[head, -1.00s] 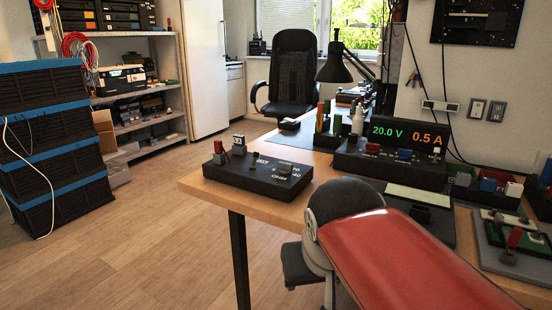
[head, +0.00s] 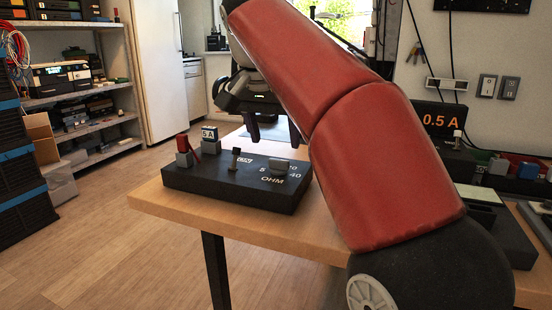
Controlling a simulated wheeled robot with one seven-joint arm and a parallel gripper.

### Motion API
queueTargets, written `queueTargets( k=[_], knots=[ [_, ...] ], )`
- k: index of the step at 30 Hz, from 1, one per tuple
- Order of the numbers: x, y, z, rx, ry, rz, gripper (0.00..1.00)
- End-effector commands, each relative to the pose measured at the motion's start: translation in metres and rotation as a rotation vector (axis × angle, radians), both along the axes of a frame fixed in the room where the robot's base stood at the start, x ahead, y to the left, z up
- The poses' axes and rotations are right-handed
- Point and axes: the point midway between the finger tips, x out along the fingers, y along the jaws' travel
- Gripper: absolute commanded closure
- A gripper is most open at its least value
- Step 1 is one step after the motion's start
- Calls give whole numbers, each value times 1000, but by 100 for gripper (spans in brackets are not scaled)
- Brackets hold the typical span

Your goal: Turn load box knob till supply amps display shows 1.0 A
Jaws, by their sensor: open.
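The load box (head: 228,192), a black box with white "OHM" lettering, sits at the near left corner of the table. A grey knob (head: 278,168) stands on its top amid printed numbers; its exact pointing is too small to tell. My gripper (head: 273,130) is open and empty, fingers down, above and behind the box's far right part, apart from the knob.
On the box stand a red lever (head: 190,147), a block marked "5 A" (head: 209,138) and a small black post (head: 235,158). My arm hides much of the table. Wall sockets (head: 498,87) are at the right.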

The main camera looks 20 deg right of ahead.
Motion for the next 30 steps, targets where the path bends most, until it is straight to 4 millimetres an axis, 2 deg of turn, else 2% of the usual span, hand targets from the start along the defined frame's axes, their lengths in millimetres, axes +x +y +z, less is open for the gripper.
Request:
queueTargets(
  k=[1, 3, 9, 21, 30],
  knots=[
    [3, -2, -13, 0, 1, 0, 40],
    [6, -5, -24, 0, 2, -2, 40],
    [14, -11, -46, 1, 0, 1, 40],
    [17, -12, -52, 1, -1, 3, 41],
    [17, -12, -51, 1, -1, 3, 81]
  ],
)
